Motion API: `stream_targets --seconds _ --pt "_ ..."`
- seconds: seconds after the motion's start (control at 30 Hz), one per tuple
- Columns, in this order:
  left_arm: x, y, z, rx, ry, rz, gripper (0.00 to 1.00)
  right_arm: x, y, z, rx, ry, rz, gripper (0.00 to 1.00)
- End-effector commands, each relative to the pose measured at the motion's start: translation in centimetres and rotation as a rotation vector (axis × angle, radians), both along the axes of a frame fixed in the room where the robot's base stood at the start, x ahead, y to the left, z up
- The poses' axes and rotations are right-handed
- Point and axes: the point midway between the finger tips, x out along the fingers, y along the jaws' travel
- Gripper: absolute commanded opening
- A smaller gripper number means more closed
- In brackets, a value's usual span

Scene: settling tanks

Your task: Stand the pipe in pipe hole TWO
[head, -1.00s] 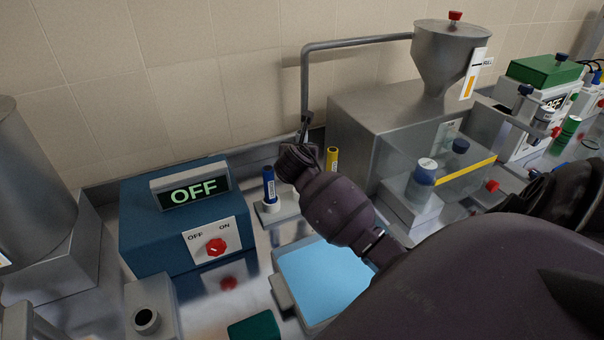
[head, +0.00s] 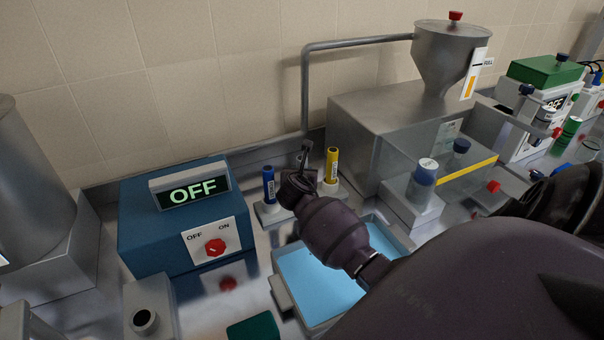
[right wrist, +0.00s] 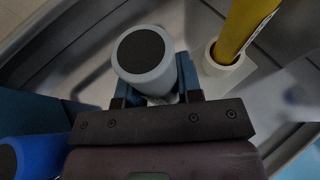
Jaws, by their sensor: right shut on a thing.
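My right gripper (head: 305,155) is above the rear of the bench in the head view, between a blue cylinder and a yellow one. In the right wrist view its fingers (right wrist: 153,85) are shut on a light grey cylinder with a dark round end (right wrist: 142,55), which looks like the pipe. My wrist mostly hides it in the head view. Whether its lower end touches anything cannot be told. A grey block with a dark round hole (head: 145,320) stands at the lower left. No hole marked TWO is readable. My left gripper is not in view.
The blue cylinder (head: 268,186) and yellow cylinder (head: 332,165) stand upright in pale holders close beside my gripper. A blue OFF box (head: 150,235) is left, a blue-filled tray (head: 283,285) in front, a hopper machine (head: 390,110) right. The wall is close behind.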

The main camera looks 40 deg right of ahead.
Motion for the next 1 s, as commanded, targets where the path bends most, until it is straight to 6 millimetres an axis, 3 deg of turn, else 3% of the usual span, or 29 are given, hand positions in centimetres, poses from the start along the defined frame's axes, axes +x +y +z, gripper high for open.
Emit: stream_targets --seconds 0.13,0.17,0.3,0.67,1.0 --pt "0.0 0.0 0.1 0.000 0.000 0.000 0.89 0.0 0.0 -0.2 -0.001 0.001 0.000 0.07" --pt "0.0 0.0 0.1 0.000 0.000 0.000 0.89 0.0 0.0 -0.2 0.000 0.000 0.000 0.37" --pt "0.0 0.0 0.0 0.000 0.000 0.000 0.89 0.0 0.0 -0.2 0.000 0.000 0.000 0.58" --pt "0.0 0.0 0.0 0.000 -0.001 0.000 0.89 -0.1 0.1 0.1 0.000 0.000 0.000 0.58" --pt "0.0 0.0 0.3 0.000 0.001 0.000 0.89 -3.0 3.6 2.0 0.000 -0.002 0.001 0.58"
